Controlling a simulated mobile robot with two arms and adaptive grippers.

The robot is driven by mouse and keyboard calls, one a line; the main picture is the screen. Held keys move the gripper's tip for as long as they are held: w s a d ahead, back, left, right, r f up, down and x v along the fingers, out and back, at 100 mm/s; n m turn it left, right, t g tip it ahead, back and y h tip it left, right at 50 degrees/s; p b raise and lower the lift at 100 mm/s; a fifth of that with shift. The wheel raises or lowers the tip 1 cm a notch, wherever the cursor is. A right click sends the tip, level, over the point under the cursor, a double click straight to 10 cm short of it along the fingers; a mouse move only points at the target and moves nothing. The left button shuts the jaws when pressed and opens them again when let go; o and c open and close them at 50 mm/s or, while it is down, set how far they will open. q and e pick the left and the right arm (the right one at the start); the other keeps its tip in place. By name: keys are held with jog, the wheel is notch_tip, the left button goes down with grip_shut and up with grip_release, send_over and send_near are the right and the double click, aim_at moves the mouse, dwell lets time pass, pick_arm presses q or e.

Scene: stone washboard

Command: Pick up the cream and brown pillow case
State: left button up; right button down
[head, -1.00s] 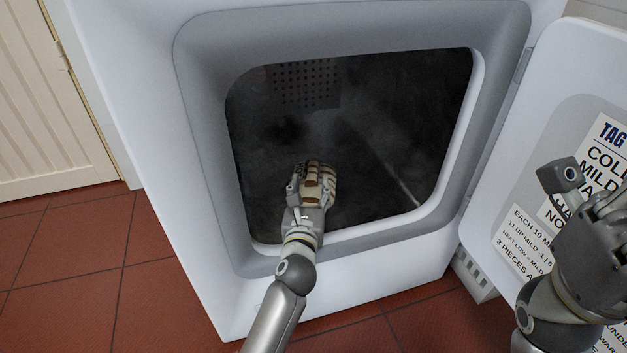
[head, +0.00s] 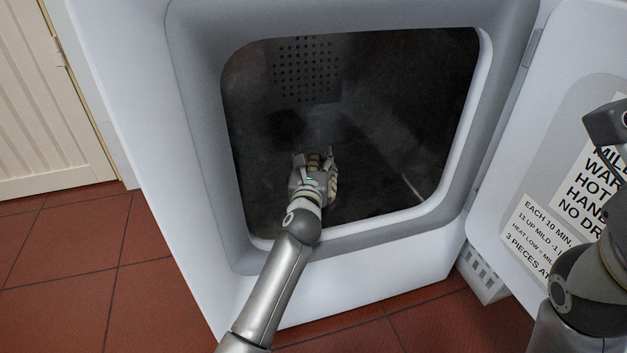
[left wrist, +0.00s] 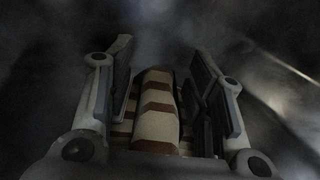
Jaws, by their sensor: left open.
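The cream and brown pillow case (left wrist: 158,115) shows in the left wrist view as a striped bundle between the two fingers of my left gripper (left wrist: 165,85). In the head view, my left gripper (head: 316,164) is inside the dark drum, low and near the middle. There a little cream and brown cloth (head: 332,187) shows beside its fingers, and the hand hides most of it. The left fingers stand apart, one on each side of the cloth. My right arm is at the right edge, and its fingers cannot be made out.
Red floor tiles (head: 60,260) lie at the left.

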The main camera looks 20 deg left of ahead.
pick_arm(q)
grip_shut()
dwell(0.3)
jog(key=shift+r, duration=0.25)
